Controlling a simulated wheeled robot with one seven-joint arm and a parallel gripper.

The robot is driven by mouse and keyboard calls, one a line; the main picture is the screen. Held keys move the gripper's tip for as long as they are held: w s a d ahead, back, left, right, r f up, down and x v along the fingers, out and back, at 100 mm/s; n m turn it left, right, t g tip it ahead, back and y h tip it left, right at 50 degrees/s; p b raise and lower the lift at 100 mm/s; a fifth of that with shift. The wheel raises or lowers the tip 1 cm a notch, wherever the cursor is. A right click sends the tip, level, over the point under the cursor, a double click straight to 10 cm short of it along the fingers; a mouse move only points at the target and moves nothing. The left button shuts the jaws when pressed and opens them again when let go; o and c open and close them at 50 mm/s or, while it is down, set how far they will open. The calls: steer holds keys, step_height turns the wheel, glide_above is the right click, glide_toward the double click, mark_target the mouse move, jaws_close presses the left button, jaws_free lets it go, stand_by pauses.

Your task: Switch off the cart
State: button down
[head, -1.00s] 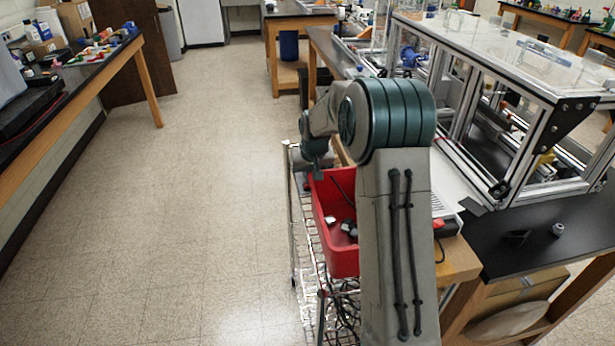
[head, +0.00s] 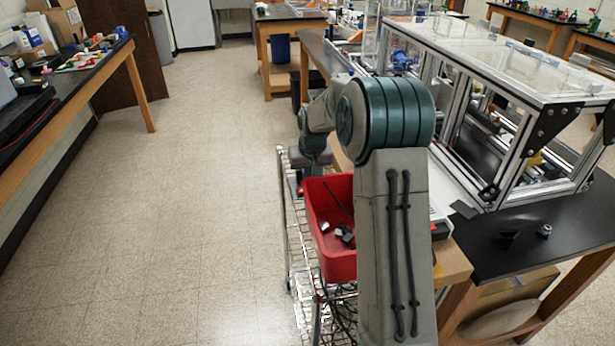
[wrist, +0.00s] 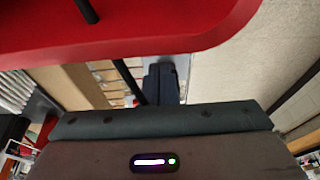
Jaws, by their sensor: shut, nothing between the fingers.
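The wire cart (head: 286,235) stands left of my arm in the head view. A red bin (head: 337,262) rests on it, and the bin's red wall (wrist: 130,40) fills the top of the wrist view. My gripper shows in the wrist view, with its dark fingers (wrist: 161,84) together and empty, below the bin's edge in the picture. In the head view the wrist is at the bin's far end, and the fingers cannot be made out. A grey surface lies behind the fingers in the wrist view. I cannot make out a switch on the cart.
A black-topped bench (head: 520,245) with the extrusion frame (head: 500,80) stands close on the right. Another bench (head: 75,95) with small parts runs along the left. The floor (head: 195,190) between is clear. The bin holds small dark and light parts.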

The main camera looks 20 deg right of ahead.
steer(key=b+v, duration=0.1)
steer(key=v, duration=1)
steer(key=shift+w+a+b, duration=0.15)
steer(key=shift+a+b, duration=0.1)
steer(key=shift+b, duration=0.1)
steer(key=shift+b, duration=0.3)
steer(key=shift+a+r+b, duration=0.1)
steer(key=shift+a+b, duration=0.2)
steer(key=shift+b, duration=0.2)
steer(key=p, duration=0.2)
glide_toward(301, 189)
steer(key=x, duration=0.5)
steer(key=shift+w, duration=0.2)
steer(key=shift+f, duration=0.7)
